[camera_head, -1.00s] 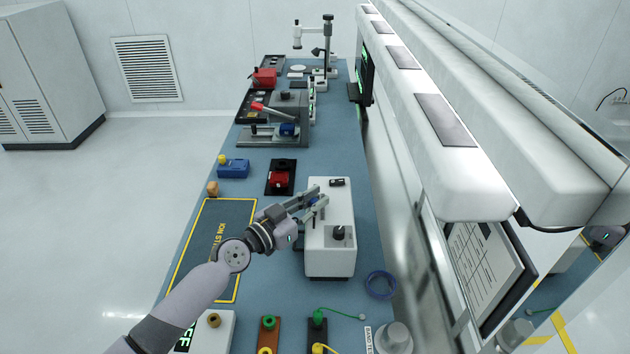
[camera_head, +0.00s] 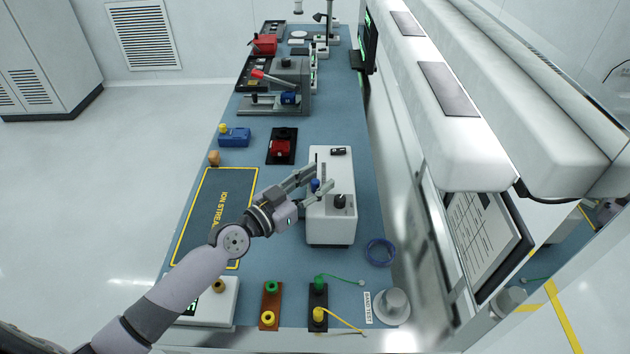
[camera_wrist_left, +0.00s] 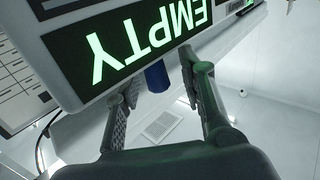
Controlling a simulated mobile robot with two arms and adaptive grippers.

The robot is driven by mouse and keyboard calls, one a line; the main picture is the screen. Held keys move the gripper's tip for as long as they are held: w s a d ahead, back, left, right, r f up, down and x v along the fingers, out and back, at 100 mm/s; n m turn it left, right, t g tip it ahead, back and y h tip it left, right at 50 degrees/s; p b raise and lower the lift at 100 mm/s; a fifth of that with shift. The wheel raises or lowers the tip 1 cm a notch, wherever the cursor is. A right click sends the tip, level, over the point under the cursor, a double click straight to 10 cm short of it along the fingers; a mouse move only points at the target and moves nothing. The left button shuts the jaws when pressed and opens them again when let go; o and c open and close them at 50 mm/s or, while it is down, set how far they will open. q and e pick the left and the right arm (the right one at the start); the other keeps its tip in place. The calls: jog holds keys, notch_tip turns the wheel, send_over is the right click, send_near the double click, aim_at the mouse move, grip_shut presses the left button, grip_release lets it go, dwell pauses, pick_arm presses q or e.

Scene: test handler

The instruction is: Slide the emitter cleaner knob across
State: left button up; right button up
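The emitter cleaner knob (camera_head: 315,184) is a small blue knob on the left side of the top of a white box (camera_head: 331,230). It also shows as a blue cylinder in the left wrist view (camera_wrist_left: 157,77). A short dark slot (camera_head: 316,161) runs behind it, away from me. My left gripper (camera_head: 321,176) is over the box top, with its fingers apart on either side of the knob. In the left wrist view (camera_wrist_left: 162,95) there are gaps between the fingers and the knob. My right gripper is not in view.
A black dial (camera_head: 340,201) stands on the box close to the near finger. A blue ring (camera_head: 380,252) lies to the right. A red-and-black device (camera_head: 282,146) and a blue block (camera_head: 234,137) stand farther back. White machinery (camera_head: 470,160) bounds the right side.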

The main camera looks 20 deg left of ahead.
pick_arm(q)
jog(key=shift+s, duration=0.1)
jog(key=v, duration=1.2)
dwell(0.5)
